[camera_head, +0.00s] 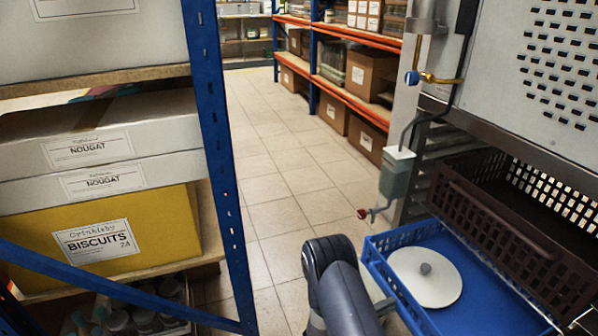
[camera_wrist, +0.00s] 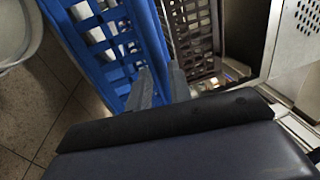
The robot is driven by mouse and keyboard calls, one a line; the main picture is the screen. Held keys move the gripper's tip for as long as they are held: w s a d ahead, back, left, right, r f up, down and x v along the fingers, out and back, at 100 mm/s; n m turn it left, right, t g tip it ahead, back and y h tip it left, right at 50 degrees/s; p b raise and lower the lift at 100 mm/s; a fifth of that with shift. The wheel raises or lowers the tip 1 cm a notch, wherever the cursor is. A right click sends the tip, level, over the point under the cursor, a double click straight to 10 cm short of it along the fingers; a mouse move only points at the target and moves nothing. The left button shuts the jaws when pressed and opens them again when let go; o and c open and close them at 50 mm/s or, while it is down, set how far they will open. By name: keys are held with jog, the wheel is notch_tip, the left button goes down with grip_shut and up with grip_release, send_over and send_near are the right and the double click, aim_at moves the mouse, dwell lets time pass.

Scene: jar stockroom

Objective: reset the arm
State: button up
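My gripper (camera_wrist: 160,78) shows in the wrist view as two dark grey fingers with a gap between them. Blue plastic of the crate (camera_wrist: 110,30) shows through the gap; I see nothing else between the fingers. In the head view my arm reaches in from the bottom centre, and its end is close to the left wall of the blue crate (camera_head: 408,237). I cannot tell whether the fingers touch that wall. A white round disc with a grey knob (camera_head: 425,278) lies in the crate.
A dark brown crate (camera_head: 470,210) sits right of the blue crate, under a perforated metal panel (camera_head: 560,60). A valve with a red knob (camera_head: 362,213) hangs close by. A blue-post shelf with boxes (camera_head: 90,150) stands left.

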aim_at(398, 301)
jog(key=shift+b+x, duration=0.3)
jog(key=shift+x, duration=1.65)
